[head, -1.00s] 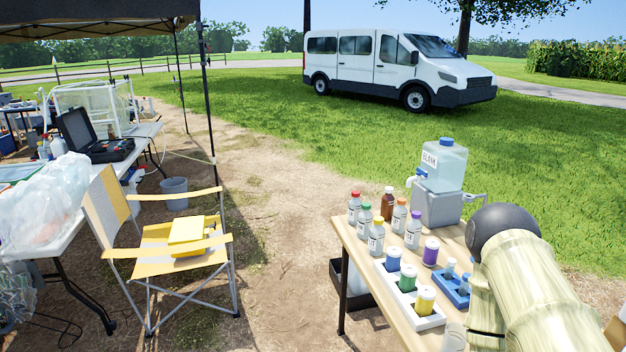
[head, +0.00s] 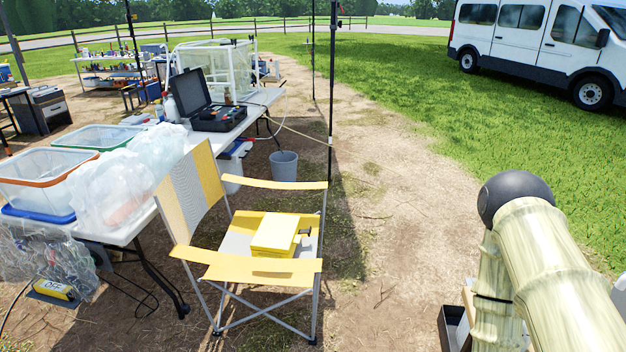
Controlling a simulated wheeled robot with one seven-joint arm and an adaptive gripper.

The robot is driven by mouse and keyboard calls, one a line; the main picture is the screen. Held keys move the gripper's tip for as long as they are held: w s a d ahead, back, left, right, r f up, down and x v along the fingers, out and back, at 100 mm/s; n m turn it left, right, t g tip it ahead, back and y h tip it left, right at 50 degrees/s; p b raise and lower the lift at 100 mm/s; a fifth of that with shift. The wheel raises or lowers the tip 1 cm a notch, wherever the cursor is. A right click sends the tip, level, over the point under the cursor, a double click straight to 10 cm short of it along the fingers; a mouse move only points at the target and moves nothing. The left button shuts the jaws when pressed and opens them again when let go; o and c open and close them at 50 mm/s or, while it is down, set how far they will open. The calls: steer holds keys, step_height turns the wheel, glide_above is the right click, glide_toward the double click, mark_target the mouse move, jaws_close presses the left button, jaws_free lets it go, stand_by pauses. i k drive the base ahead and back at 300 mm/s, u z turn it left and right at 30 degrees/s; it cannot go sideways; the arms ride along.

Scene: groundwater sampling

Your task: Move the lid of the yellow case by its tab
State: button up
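A yellow case (head: 274,233) lies on the seat of a yellow and white folding chair, near the middle of the head view. Its top looks flat and closed. A small dark piece, which may be the tab, sticks out at its right side; it is too small to be sure. My arm shows at the right edge of the view, well to the right of the chair and apart from the case. My gripper is not in view, so its state is hidden.
The folding chair (head: 246,271) has armrests on both sides of the case. A white table (head: 236,128) with an open black case (head: 217,106) stands behind it. A grey bucket (head: 284,166) stands on the dirt beyond. Bare ground lies open between chair and arm.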

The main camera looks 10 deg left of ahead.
mark_target(276, 233)
steer(key=u, duration=0.25)
steer(key=i, duration=1.15)
steer(key=u, duration=0.25)
steer(key=k, duration=0.45)
steer(key=z, duration=0.45)
steer(key=i, duration=0.9)
steer(key=u, duration=0.55)
